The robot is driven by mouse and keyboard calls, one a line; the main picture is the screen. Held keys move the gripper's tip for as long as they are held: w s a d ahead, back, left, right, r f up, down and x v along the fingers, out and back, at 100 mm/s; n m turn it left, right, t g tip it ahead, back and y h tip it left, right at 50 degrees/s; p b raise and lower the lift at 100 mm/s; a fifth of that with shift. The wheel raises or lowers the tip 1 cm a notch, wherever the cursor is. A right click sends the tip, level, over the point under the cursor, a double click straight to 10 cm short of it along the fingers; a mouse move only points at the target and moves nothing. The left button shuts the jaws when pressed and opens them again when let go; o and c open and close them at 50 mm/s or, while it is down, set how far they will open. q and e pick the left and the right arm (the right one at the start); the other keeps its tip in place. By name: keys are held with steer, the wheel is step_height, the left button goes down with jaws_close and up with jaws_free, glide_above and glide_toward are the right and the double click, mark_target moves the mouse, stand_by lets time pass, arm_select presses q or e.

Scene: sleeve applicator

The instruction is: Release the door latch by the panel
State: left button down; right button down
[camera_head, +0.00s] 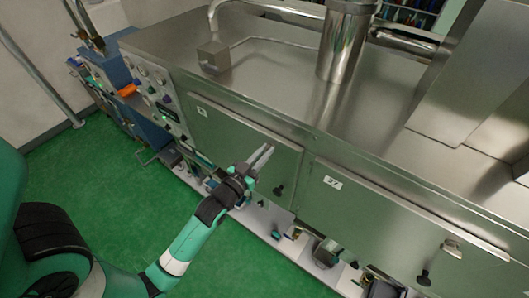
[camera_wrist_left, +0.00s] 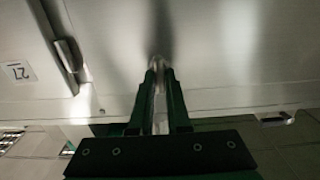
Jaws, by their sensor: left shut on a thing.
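The control panel (camera_head: 158,98), with knobs and a green light, is at the left end of the steel cabinet. Beside it is a closed door (camera_head: 225,130) with a small label. My left gripper (camera_head: 265,153) is at this door's upper right part. Its fingers are shut on the small metal door latch (camera_wrist_left: 157,62), seen at the fingertips in the left wrist view. They hide most of it. A black knob (camera_head: 279,190) sits on the door below and right of the fingers. My right gripper is not in view.
A second closed door (camera_head: 385,220), labelled 27, is to the right, with its own metal latch (camera_head: 452,248) and black knob (camera_head: 424,278). A steel cylinder (camera_head: 346,45) stands on the cabinet top. Various items lie on the low shelf. The green floor (camera_head: 90,180) in front is clear.

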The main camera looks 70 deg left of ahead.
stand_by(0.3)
arm_select(q)
steer(key=c, duration=0.9)
jaws_free()
steer(key=b+v, duration=0.2)
steer(key=v, duration=0.9)
steer(key=shift+s+d, duration=0.15)
steer(key=shift+s, duration=0.15)
